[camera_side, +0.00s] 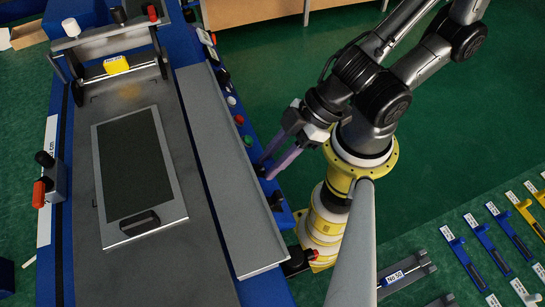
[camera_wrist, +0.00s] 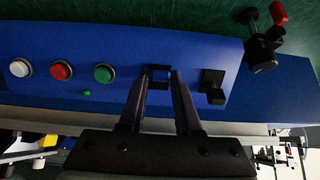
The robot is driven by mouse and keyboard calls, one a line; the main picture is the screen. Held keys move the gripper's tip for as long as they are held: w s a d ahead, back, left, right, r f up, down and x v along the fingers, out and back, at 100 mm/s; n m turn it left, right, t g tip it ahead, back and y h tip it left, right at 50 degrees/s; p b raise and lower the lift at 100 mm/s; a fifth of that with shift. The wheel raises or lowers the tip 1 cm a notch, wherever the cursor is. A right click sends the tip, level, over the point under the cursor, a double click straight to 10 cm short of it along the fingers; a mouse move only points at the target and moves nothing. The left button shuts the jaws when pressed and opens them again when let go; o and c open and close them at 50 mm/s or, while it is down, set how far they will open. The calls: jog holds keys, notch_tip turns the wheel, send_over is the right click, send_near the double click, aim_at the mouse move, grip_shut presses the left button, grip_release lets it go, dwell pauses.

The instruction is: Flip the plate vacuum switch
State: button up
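Two black switches sit on the blue front panel of the bench. One black switch (camera_wrist: 159,73) lies between the fingertips of my gripper (camera_wrist: 161,78); whether they touch it is unclear. The other black switch (camera_wrist: 213,88) is to its right in the wrist view and shows in the side view (camera_side: 277,200). I cannot read which one is the plate vacuum switch. In the side view my gripper (camera_side: 265,167) reaches the panel from the right, its purple fingers apart. The framed plate (camera_side: 180,208) with a dark surface lies on the bench.
White (camera_wrist: 20,67), red (camera_wrist: 61,70) and green (camera_wrist: 103,73) buttons line the panel left of my fingers. A red-tipped black fitting (camera_wrist: 264,45) sticks out at the right. A long grey ledge (camera_side: 220,170) runs above the panel.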

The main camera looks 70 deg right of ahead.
jog(key=o, duration=0.3)
jog(key=shift+w+a+r+g+h, duration=0.15)
jog(key=shift+w+r+g+h, duration=0.05)
jog(key=shift+g+h, duration=0.6)
dwell(0.3)
